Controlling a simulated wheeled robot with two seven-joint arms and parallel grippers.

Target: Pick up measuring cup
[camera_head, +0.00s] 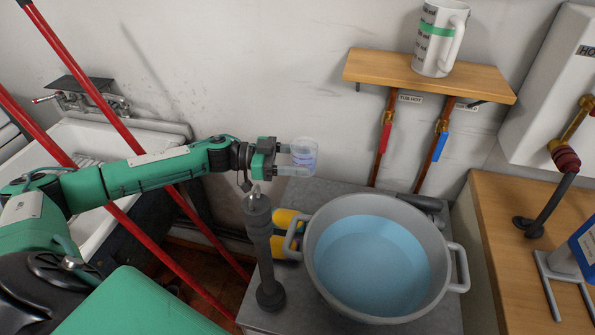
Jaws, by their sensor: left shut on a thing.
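A small clear measuring cup (304,152) with bluish markings is held in the air left of centre. My left gripper (292,161), on a green arm reaching in from the left, is shut on it. The cup is upright, above the back-left part of the grey stand and in front of the wall. The gripper's fingers show partly through and beside the cup. My right gripper is not in view.
A grey two-handled tub (448,262) of blue water stands on the grey stand. A dark upright post (262,255) and yellow items (286,220) are beside it. A white jug (433,62) with a green band is on a wooden shelf (385,72). Red poles (75,68) cross the left.

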